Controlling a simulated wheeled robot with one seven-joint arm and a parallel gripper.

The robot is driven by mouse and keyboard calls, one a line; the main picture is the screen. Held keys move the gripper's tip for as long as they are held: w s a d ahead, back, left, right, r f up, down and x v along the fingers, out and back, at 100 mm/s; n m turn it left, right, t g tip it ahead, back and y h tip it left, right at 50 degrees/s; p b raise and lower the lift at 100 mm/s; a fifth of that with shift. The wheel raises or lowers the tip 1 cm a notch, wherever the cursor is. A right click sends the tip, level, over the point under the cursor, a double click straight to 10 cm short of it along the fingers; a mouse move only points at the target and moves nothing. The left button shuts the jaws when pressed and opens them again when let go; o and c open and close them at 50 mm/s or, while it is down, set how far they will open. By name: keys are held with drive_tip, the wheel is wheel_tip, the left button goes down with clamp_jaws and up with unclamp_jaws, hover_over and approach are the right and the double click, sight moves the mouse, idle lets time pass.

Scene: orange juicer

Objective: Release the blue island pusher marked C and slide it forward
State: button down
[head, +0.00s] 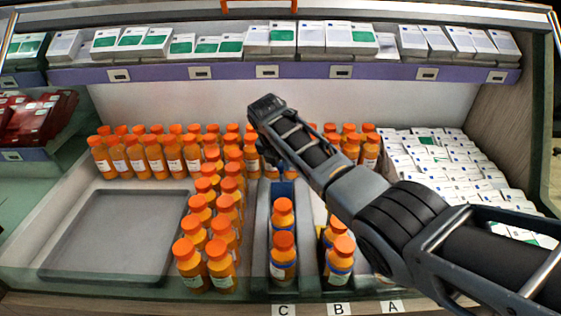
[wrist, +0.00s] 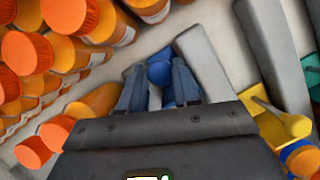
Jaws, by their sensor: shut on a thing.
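The blue island pusher (head: 283,189) stands in the lane above label C (head: 284,310), behind two orange-capped bottles (head: 283,262). In the wrist view, its round blue knob (wrist: 159,72) sits between the two fingers of my gripper (wrist: 160,82). The gripper is shut on this knob. In the head view my wrist and arm cover most of the gripper, and the fingertips are hard to make out. The lower part of the pusher is hidden behind the bottles in the head view and by the gripper in the wrist view.
Orange bottles (head: 195,230) crowd the left side of lane C. More bottles (head: 340,250) stand in lane B. A grey divider (wrist: 275,60) and a yellow pusher (wrist: 291,126) are close on the right in the wrist view. An empty grey tray (head: 120,195) lies at left.

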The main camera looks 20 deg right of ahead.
idle(0.3)
drive_tip(key=shift+s+a+r+p, duration=0.2)
drive_tip(key=shift+s+p, duration=0.3)
drive_tip(key=shift+p, duration=0.5)
drive_tip(key=shift+s+a+p, duration=0.15)
drive_tip(key=shift+s+p, duration=0.6)
drive_tip(key=shift+p, duration=0.4)
drive_tip(key=s+a+p, duration=0.2)
drive_tip(key=s+p, duration=0.6)
drive_tip(key=p, duration=0.2)
drive_tip(key=shift+s+a+f, duration=0.25)
drive_tip(key=shift+s+a, duration=0.05)
drive_tip(key=shift+a, duration=0.1)
